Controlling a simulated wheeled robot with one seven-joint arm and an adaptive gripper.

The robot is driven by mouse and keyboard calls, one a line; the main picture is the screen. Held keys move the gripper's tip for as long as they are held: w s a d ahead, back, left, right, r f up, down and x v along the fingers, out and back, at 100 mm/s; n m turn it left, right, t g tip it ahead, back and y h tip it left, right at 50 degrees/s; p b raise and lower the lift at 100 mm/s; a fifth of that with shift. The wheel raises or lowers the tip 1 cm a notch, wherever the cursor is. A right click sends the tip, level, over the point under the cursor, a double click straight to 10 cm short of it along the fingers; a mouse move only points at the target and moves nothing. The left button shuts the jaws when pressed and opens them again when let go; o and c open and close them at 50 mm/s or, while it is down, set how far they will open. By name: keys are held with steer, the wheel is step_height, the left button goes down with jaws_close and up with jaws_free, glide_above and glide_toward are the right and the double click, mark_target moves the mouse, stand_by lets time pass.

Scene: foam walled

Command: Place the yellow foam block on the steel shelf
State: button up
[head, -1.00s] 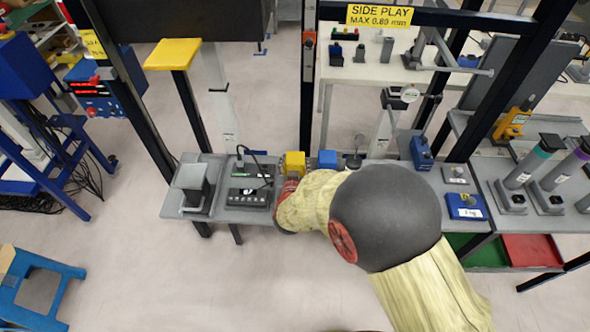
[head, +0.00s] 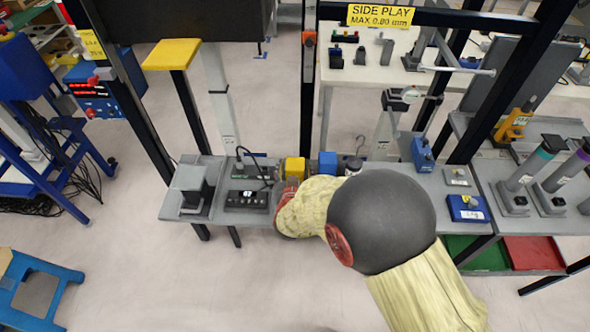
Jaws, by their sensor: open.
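The yellow foam block (head: 295,169) stands on the grey steel shelf (head: 233,217), towards its back and just beyond the end of my arm. Its lower front is partly covered by my arm's red-capped, cream-sleeved end. My gripper itself does not show; the arm's sleeve and large dark joint cover that part of the shelf. I cannot tell whether anything touches the block.
A black device with a lit display (head: 246,200) and a grey fixture (head: 194,189) stand on the shelf's left. A blue block (head: 327,163) is right of the yellow one. Dark upright posts (head: 308,90) frame the shelf.

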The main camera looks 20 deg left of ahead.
steer(key=shift+r, duration=0.15)
steer(key=shift+s+r, duration=0.15)
steer(key=shift+s, duration=0.1)
steer(key=p+v, duration=0.3)
steer(key=v, duration=0.8)
steer(key=shift+s+d+p, duration=0.15)
steer(key=shift+s+p, duration=0.1)
steer(key=shift+p, duration=0.1)
